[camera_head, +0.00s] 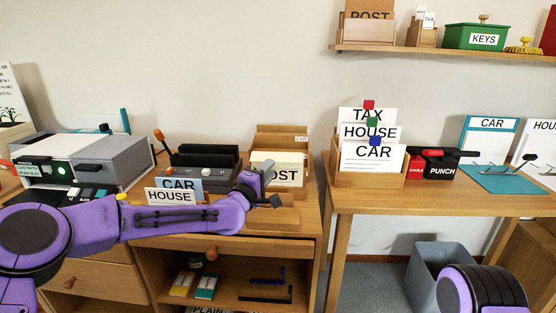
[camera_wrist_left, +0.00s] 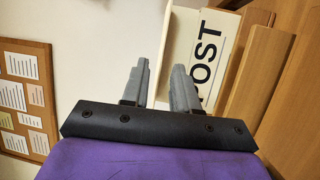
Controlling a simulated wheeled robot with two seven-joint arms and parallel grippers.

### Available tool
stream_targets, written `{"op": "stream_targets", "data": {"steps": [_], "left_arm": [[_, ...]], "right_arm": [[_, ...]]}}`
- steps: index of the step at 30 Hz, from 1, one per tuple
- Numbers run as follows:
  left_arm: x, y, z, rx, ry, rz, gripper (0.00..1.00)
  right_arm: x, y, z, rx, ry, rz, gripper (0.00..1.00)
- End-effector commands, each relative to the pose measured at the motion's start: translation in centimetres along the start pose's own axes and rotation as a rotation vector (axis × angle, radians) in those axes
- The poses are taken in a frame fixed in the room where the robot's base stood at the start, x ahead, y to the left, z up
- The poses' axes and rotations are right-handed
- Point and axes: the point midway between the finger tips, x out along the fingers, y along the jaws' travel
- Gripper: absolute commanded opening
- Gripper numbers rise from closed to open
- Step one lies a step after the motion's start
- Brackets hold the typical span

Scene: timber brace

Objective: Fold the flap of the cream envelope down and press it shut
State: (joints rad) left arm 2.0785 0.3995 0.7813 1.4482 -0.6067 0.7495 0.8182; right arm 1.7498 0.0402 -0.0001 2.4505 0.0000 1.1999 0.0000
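The cream envelope (camera_head: 277,159) stands upright in a wooden holder marked POST on the left desk. In the left wrist view a pale panel (camera_wrist_left: 187,42) lies beyond the fingertips beside the POST lettering; I cannot tell whether it is the envelope or the holder's label. The flap's position is unclear. My left gripper (camera_head: 268,189) is at the holder, in front of the envelope. The left wrist view shows its two grey fingers (camera_wrist_left: 161,78) apart, with nothing clearly gripped. My right gripper is out of view.
A grey machine (camera_head: 120,160) stands at the left. CAR and HOUSE cards (camera_head: 170,195) stand in front of a dark-slotted unit. A wooden card box (camera_head: 368,180) and a red-black punch (camera_head: 440,165) are on the right desk. A gap separates the desks.

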Motion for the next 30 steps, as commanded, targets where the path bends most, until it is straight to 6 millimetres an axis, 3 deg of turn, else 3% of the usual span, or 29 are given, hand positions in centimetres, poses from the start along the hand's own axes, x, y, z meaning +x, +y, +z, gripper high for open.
{"op": "stream_targets", "data": {"steps": [3, 9, 21, 22, 24, 30], "left_arm": [[2.6, -0.1, 0.1, 0.001, 0.000, -0.001, 0.29], [5.4, -0.1, 0.2, 0.000, -0.002, 0.000, 0.29], [6.3, -0.1, 0.2, -0.001, -0.003, -0.001, 0.29], [6.3, -0.1, 0.2, -0.001, -0.003, -0.001, 0.22], [6.3, -0.1, 0.2, -0.001, -0.003, -0.001, 0.00], [6.3, -0.2, 0.2, 0.000, -0.003, 0.001, 0.00]], "right_arm": [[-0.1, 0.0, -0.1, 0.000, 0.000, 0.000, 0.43], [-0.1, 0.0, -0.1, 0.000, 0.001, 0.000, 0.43], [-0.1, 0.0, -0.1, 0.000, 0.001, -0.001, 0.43], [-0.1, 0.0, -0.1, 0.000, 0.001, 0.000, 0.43], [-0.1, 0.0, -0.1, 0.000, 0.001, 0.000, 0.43], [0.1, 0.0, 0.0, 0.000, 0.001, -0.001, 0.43]]}}
